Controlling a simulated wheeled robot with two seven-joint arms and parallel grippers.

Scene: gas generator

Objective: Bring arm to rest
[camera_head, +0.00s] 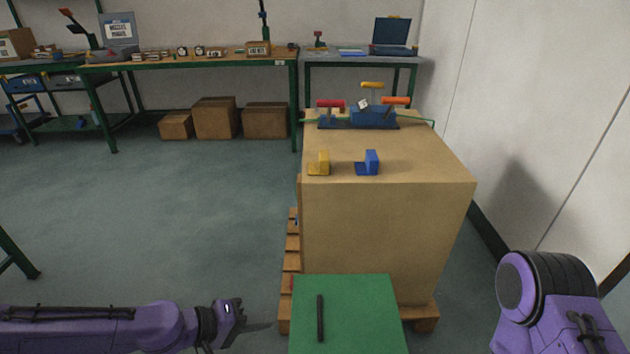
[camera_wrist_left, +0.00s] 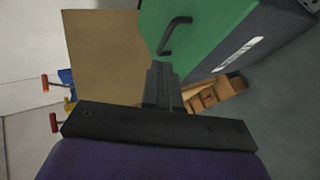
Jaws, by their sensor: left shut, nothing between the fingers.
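My left arm comes in low from the left in the head view. Its gripper (camera_head: 256,326) is left of the green-topped box (camera_head: 365,312) and holds nothing. In the left wrist view the shut fingers (camera_wrist_left: 160,86) point toward the green surface (camera_wrist_left: 200,28) with its black handle (camera_wrist_left: 174,35). My right arm shows only as a purple link at the lower right of the head view; its gripper is out of view.
A large cardboard-coloured block (camera_head: 385,230) stands on a wooden pallet (camera_head: 290,262). On it are a yellow piece (camera_head: 319,164), a blue piece (camera_head: 369,163) and a blue fixture (camera_head: 372,116) with coloured handles. Workbenches (camera_head: 190,61) line the back wall. The floor at left is mostly clear.

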